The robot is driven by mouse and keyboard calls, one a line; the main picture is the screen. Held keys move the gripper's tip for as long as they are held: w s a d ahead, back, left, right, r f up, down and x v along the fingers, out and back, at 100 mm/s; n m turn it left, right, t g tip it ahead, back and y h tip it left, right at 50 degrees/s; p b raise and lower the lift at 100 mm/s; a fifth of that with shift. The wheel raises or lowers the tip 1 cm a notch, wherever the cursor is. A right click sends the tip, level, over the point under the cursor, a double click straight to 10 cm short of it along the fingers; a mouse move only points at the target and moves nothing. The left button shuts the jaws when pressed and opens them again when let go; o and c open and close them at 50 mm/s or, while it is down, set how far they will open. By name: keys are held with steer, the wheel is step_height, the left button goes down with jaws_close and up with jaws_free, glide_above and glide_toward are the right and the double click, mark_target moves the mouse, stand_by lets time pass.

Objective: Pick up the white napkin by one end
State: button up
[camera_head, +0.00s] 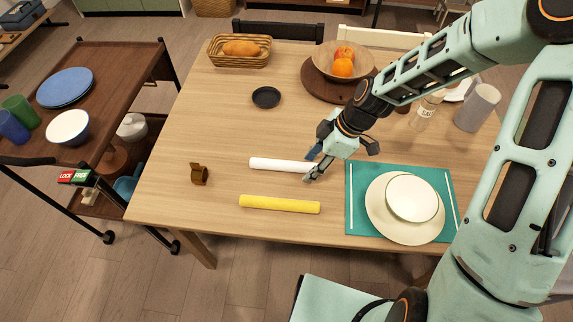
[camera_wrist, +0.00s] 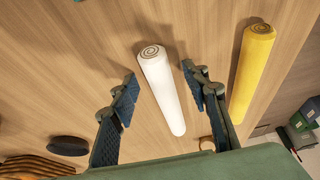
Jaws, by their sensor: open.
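The white napkin (camera_head: 280,165) is a rolled white cylinder lying on the wooden table, left of the teal placemat. In the wrist view the white napkin (camera_wrist: 163,92) lies between my fingers, with its spiral-rolled end facing the camera. My gripper (camera_head: 313,168) is at the napkin's right end in the head view. My gripper (camera_wrist: 160,88) is open, with one blue-padded finger on each side of the napkin and a gap on both sides. The fingers hide part of the napkin's right end in the head view.
A yellow rolled napkin (camera_head: 279,204) lies close by, nearer the front edge. A brown napkin ring (camera_head: 199,174) stands to the left. Plates (camera_head: 377,212) sit on the teal placemat (camera_head: 355,190) at right. A small black dish (camera_head: 266,97) lies behind; the table between is clear.

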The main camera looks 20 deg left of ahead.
steer(key=shift+c, duration=0.7)
steer(key=c, duration=1)
